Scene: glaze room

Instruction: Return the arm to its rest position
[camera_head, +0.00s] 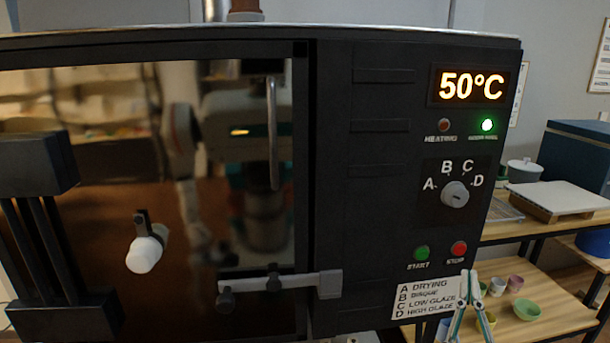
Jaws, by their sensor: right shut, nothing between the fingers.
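My right gripper (469,276) comes up from the bottom edge, right of centre, in front of the kiln's label plate. Its fingers are shut with nothing between them, and they hide part of the plate. Whether it touches the kiln cannot be told. The dark kiln (335,220) fills most of the view. Its glossy door (100,210) is closed and reflects the room. A metal latch bar (290,281) lies across the door's right edge. My left gripper is not in view.
The panel has a 50°C display (471,86), a lit green lamp (487,125), a dial (455,194), and green start (422,253) and red stop (459,248) buttons. A wooden shelf (560,322) with small pots and a blue box (575,155) stand at right.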

